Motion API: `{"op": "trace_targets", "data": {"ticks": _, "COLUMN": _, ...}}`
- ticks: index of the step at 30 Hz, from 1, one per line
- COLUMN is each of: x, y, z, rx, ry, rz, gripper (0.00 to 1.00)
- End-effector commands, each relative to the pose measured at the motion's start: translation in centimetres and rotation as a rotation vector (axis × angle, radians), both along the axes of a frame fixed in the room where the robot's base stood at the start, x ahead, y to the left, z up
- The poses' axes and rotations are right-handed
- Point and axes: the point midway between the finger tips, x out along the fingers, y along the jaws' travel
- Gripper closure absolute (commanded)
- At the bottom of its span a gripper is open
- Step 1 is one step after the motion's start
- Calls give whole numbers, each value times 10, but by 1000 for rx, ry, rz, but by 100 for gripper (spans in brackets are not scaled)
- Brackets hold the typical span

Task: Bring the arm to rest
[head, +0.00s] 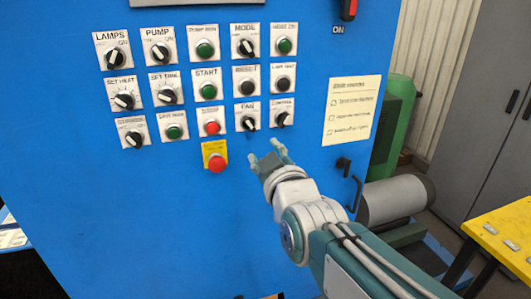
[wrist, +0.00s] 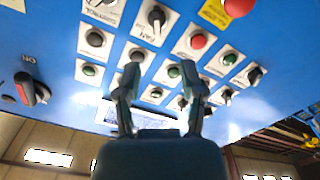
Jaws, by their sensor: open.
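My arm reaches in from the lower right of the head view. My gripper (head: 265,156) is in front of the blue control panel (head: 80,205), below the FAN knob (head: 249,123) and right of the red emergency button (head: 216,164). In the wrist view my gripper (wrist: 160,75) has its two fingers apart with nothing between them. The panel fills the upper part of that view behind the fingers. Whether the fingertips touch the panel cannot be told.
The panel bears several labelled knobs and buttons, a red-handled switch (head: 349,9) and a paper checklist (head: 352,109). A green cylinder (head: 399,110), a grey motor (head: 397,200), a yellow table (head: 508,235) and grey cabinets (head: 490,90) stand at the right.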

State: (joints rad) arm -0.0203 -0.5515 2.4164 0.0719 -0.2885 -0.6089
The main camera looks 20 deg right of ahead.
Motion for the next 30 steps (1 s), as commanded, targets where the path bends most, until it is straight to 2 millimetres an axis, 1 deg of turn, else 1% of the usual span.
{"op": "trace_targets", "data": {"ticks": 5, "x": 0, "y": 0, "z": 0, "rx": 1, "ry": 1, "rz": 0, "gripper": 49}}
{"op": "trace_targets", "data": {"ticks": 7, "x": -1, "y": 0, "z": -4, "rx": 12, "ry": 23, "rz": 2, "gripper": 49}}
{"op": "trace_targets", "data": {"ticks": 8, "x": -3, "y": 0, "z": -8, "rx": 22, "ry": 42, "rz": 2, "gripper": 49}}
{"op": "trace_targets", "data": {"ticks": 11, "x": -11, "y": 1, "z": -28, "rx": 78, "ry": 156, "rz": 4, "gripper": 49}}
{"op": "trace_targets", "data": {"ticks": 15, "x": -36, "y": 2, "z": -68, "rx": 192, "ry": 383, "rz": -20, "gripper": 49}}
{"op": "trace_targets", "data": {"ticks": 17, "x": -49, "y": 2, "z": -85, "rx": 239, "ry": 480, "rz": -40, "gripper": 49}}
{"op": "trace_targets", "data": {"ticks": 20, "x": -75, "y": 1, "z": -111, "rx": 314, "ry": 643, "rz": -89, "gripper": 49}}
{"op": "trace_targets", "data": {"ticks": 21, "x": -86, "y": 0, "z": -121, "rx": 344, "ry": 706, "rz": -114, "gripper": 49}}
{"op": "trace_targets", "data": {"ticks": 24, "x": -115, "y": -1, "z": -141, "rx": 409, "ry": 852, "rz": -180, "gripper": 49}}
{"op": "trace_targets", "data": {"ticks": 27, "x": -138, "y": -3, "z": -154, "rx": 454, "ry": 960, "rz": -241, "gripper": 49}}
{"op": "trace_targets", "data": {"ticks": 30, "x": -153, "y": -4, "z": -162, "rx": 478, "ry": 1024, "rz": -281, "gripper": 49}}
